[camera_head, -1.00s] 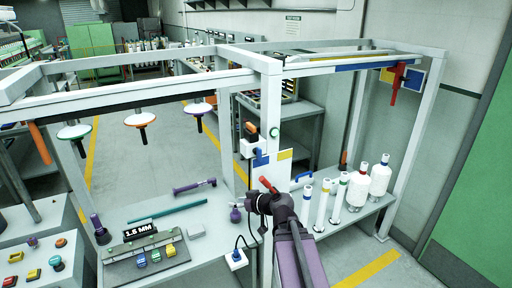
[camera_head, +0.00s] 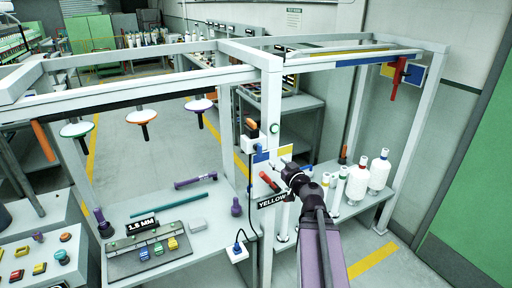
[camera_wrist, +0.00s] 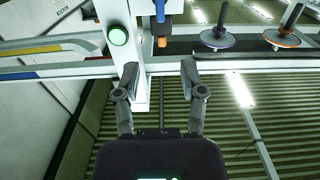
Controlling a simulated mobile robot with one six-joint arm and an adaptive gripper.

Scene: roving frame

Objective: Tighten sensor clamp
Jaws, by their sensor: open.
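A white bracket with a dark and orange device (camera_head: 250,128) is fixed to the upright post (camera_head: 269,105); I cannot tell for sure that it is the sensor clamp. Orange and blue parts (camera_wrist: 161,35) show beside the post in the wrist view. A green button (camera_head: 275,128) is on the post and also shows in the wrist view (camera_wrist: 118,36). My arm's end hides part of the post's lower right side.
Overhead beams (camera_head: 130,88) frame the station. Discs (camera_head: 143,115) hang at left. A bench (camera_head: 205,240) holds a 1.5 MM gauge block (camera_head: 140,226), a purple tool (camera_head: 195,181) and a teal rod. White bottles (camera_head: 380,170) stand on the right shelf.

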